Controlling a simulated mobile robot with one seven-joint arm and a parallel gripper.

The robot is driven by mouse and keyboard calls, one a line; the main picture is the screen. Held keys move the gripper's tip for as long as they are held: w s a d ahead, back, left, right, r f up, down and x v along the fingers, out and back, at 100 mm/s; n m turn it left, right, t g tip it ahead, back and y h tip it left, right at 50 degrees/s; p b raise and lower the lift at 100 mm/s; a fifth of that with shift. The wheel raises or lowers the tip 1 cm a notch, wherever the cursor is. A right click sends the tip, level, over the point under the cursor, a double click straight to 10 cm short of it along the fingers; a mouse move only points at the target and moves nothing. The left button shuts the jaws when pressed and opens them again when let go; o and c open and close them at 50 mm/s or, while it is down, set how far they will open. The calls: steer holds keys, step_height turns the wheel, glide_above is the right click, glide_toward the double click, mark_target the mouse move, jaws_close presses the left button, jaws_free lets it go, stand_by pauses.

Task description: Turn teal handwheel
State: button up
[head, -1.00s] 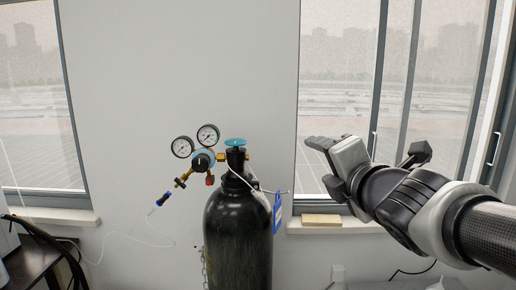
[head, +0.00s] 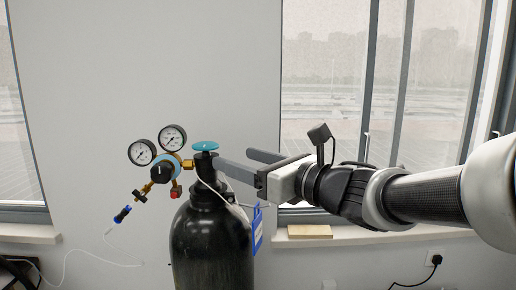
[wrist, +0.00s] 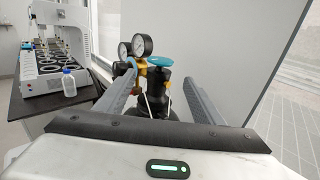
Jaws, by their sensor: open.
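The teal handwheel (head: 205,146) sits flat on top of the black gas cylinder (head: 208,245), at the valve. My gripper (head: 234,160) is open and empty, to the right of the handwheel, its fingers pointing left toward the valve. One fingertip appears close to the valve just below the wheel; I cannot tell if it touches. In the wrist view the handwheel (wrist: 172,60) shows beyond and between the two spread fingers, nearer the right one.
Two round gauges (head: 157,145) and a brass regulator (head: 165,170) are left of the valve. In the wrist view, a bench with a white machine (wrist: 55,75) and a bottle (wrist: 69,82) is at left.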

mark_target(212, 149)
steer(key=p+x, duration=0.1)
steer(key=x, duration=0.9)
steer(key=shift+w+a, duration=0.2)
steer(key=c, duration=0.9)
steer(key=shift+o, duration=0.2)
steer(key=shift+d+f, duration=0.1)
